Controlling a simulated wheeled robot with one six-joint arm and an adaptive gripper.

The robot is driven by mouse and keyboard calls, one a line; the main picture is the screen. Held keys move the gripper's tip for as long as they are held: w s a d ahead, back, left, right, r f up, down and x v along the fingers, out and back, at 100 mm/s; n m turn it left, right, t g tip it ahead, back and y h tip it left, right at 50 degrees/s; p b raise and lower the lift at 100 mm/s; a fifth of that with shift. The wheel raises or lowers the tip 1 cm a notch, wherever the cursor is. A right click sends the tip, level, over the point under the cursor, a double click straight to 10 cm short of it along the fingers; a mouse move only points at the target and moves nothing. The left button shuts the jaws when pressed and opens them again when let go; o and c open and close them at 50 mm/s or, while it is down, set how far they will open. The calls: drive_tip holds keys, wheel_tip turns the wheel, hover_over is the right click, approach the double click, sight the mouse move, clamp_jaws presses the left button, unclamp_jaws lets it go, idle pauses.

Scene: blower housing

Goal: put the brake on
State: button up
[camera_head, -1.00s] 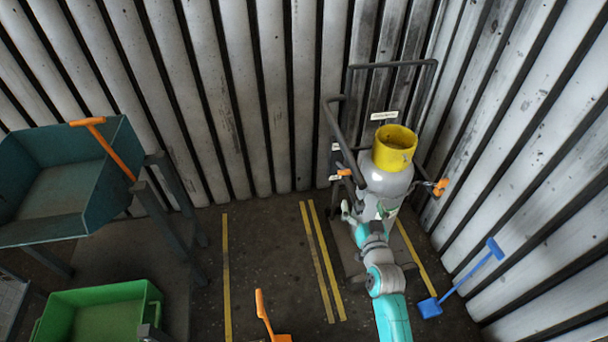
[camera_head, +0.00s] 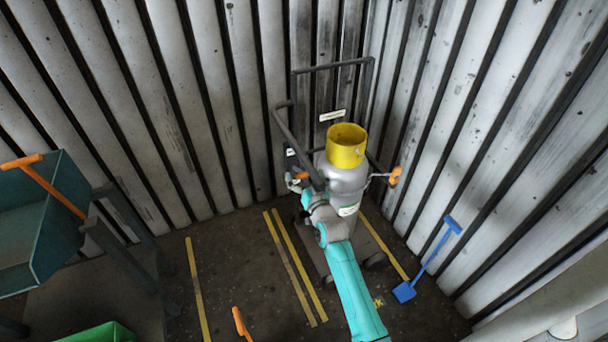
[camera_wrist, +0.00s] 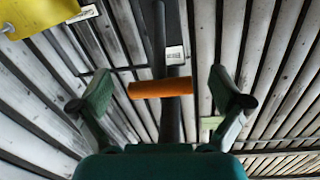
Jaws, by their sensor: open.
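The blower unit is a grey drum (camera_head: 348,183) with a yellow collar (camera_head: 346,146) on top, on a wheeled cart with a dark tubular frame (camera_head: 333,66). An orange grip (camera_head: 302,176) sits on the cart's left side; which part is the brake is not labelled legibly. In the wrist view the orange grip (camera_wrist: 160,88) lies crosswise in front of a dark post, between my open fingers. My gripper (camera_head: 296,184) is at this grip in the head view, partly hidden by my wrist. In the wrist view my gripper (camera_wrist: 162,92) is open, and no finger clearly touches the grip.
A second orange knob (camera_head: 395,175) sticks out on the cart's right side. A blue shovel (camera_head: 428,262) leans near the right wall. A teal tub (camera_head: 40,225) on a stand and a green bin (camera_head: 98,333) are at the left. Corrugated walls close in behind and right.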

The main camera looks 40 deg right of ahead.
drive_tip(key=shift+w+d, duration=0.1)
drive_tip(key=shift+w, duration=0.2)
drive_tip(key=c, duration=1.6)
drive_tip(key=shift+c, duration=0.2)
